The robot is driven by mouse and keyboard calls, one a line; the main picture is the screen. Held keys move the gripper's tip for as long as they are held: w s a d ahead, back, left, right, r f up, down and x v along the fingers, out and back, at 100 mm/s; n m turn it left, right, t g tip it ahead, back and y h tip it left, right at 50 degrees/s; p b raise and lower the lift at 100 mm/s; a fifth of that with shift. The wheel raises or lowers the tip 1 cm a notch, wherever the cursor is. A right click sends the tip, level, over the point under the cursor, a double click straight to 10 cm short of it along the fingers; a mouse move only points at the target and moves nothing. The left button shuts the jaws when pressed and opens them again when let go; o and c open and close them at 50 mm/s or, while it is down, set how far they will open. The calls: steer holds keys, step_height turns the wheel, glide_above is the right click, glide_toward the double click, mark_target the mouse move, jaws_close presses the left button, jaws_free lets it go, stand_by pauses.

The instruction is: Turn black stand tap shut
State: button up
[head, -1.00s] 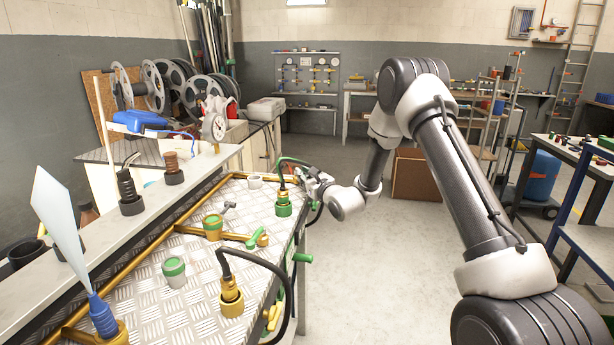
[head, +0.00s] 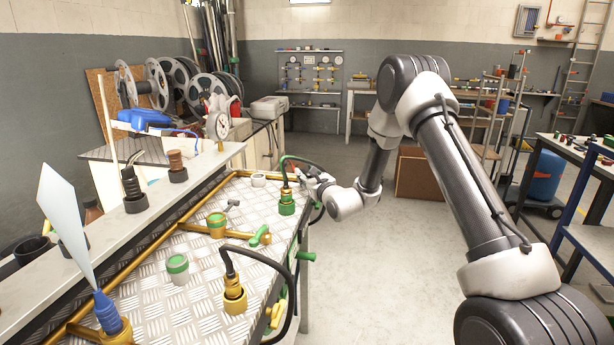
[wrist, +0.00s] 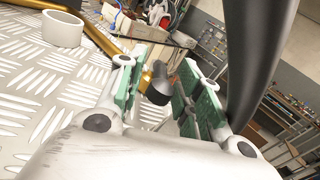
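In the wrist view a black, rounded knob-like part (wrist: 160,86) shows between my fingers; I take it for the black tap, though its stand and lever are not clear. My gripper (wrist: 155,92) is open, with green pads on either side of this part and a visible gap to the left pad. Contact on the right side cannot be told. In the head view my gripper (head: 313,180) is at the far right edge of the bench, just beside a green hose fitting (head: 287,204). The tap there is hidden or too small to make out.
A black hose (wrist: 256,60) rises close to my right finger. The floor right of the bench is clear.

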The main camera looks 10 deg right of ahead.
steer(key=v, duration=1.2)
steer(key=shift+c, duration=0.2)
